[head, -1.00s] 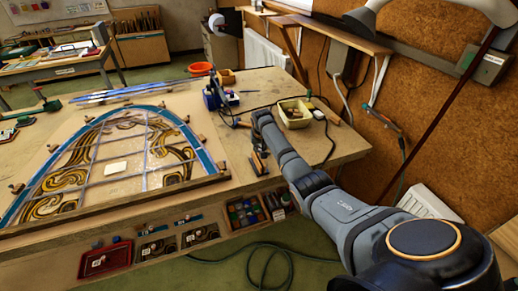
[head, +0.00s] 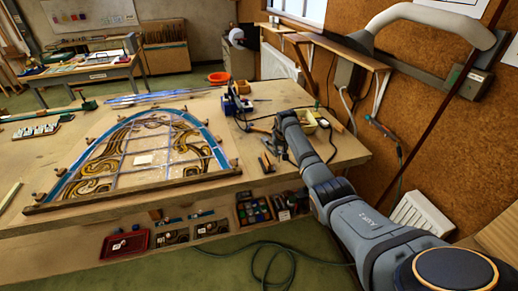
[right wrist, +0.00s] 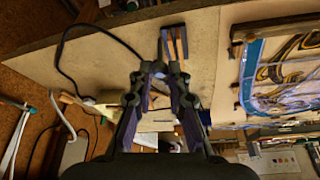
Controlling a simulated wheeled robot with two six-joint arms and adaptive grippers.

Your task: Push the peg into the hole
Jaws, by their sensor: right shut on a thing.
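My right gripper (head: 279,140) is low over the right part of the workbench, to the right of the leaded panel (head: 112,166). In the right wrist view its two fingers (right wrist: 160,72) are closed in around a small thing at their tips. The thing is too dark and small to make out, so I cannot tell if it is the peg. Several small wooden pegs (head: 233,163) stand around the panel's edge. I cannot make out the hole. My left gripper is out of view.
Bare bench wood (head: 60,138) lies left of the panel.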

